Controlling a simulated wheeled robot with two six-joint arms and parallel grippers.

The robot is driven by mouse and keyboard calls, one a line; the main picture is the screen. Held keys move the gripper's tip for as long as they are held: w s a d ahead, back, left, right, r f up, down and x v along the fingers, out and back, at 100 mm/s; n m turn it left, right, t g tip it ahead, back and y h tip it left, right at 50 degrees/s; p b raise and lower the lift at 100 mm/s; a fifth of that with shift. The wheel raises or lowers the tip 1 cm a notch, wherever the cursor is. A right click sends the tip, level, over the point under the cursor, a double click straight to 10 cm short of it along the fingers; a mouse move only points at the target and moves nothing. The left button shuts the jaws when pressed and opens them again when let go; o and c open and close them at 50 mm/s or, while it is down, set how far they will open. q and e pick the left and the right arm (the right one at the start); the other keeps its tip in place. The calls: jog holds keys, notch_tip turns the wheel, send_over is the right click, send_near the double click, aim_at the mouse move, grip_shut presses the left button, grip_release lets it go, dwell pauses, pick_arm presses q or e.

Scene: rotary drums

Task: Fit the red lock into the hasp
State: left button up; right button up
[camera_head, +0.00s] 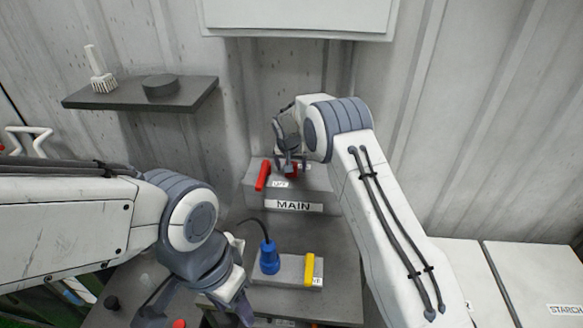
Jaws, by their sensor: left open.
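The grey MAIN box (252,196) stands against the wall at the back of the bench, with a red lever (262,175) on its left. A small red piece (292,169), which looks like the red lock, shows at the tips of my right gripper (289,160), over the box top. The gripper covers part of it, and I cannot make out the hasp or whether the jaws are closed on the piece. My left gripper (232,311) is open, low at the front of the bench and apart from the box, partly cut off by the bottom edge.
A grey block with a blue plug (269,259) and a yellow lever (309,269) sits on the bench (335,250) in front. White lids (535,275) lie right.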

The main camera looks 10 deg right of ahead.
jog(key=b+v, duration=0.3)
jog(key=v, duration=0.7)
jog(key=s+a+r+n+g+y+b, duration=0.15)
jog(key=s+a, duration=0.25)
jog(key=s, duration=0.5)
jog(key=s+a+r+n+b, duration=0.1)
jog(key=s+a+r+n, duration=0.3)
jog(key=s, duration=0.6)
jog(key=s+f+n+g, duration=0.1)
jog(key=s+f+n, duration=0.1)
jog(key=s, duration=1.1)
jog(key=s+d+f+n+g+b, duration=0.1)
jog(key=s+f+n, duration=0.2)
jog(key=s, duration=1.1)
jog(key=shift+d+f+g+y, duration=0.3)
jog(key=shift+f+g+y, duration=0.05)
jog(key=shift+f, duration=0.55)
jog(key=shift+s, duration=0.1)
jog(key=shift+c, duration=0.3)
